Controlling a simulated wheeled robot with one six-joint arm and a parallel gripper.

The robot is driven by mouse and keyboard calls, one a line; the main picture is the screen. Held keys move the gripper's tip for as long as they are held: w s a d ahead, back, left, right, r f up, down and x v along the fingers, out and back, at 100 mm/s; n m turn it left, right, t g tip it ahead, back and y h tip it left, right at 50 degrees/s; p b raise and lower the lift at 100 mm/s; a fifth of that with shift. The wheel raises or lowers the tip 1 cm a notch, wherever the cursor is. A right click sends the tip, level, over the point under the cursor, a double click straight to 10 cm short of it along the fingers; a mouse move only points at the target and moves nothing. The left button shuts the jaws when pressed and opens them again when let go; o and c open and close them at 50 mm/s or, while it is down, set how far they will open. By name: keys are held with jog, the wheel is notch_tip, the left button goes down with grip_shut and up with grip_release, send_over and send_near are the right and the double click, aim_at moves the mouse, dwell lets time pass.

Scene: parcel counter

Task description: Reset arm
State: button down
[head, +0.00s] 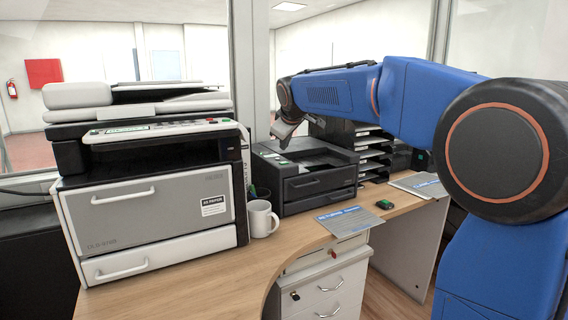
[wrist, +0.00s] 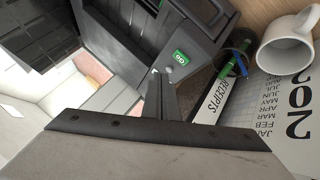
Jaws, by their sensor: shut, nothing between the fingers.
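My blue arm (head: 408,95) reaches in from the right and stretches left across the upper part of the head view. My gripper (head: 282,140) hangs from its end, just above the back left part of the small black printer (head: 318,187). In the wrist view, my gripper's fingers (wrist: 160,76) are shut together and empty. Their tips appear beside the green GO button (wrist: 180,57) on the dark printer body (wrist: 135,38). I cannot tell whether the tips touch the printer.
A large grey-white copier (head: 150,200) stands left on the wooden counter (head: 225,268). A white mug (head: 262,218) stands between copier and printer; it also shows in the wrist view (wrist: 288,55). Black paper trays (head: 372,150) stand behind right. A small dark device (head: 384,204) and papers (head: 348,221) lie near the front edge.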

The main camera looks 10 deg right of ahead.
aim_at(285, 165)
jog(key=shift+r, duration=1.6)
jog(key=shift+s, duration=0.1)
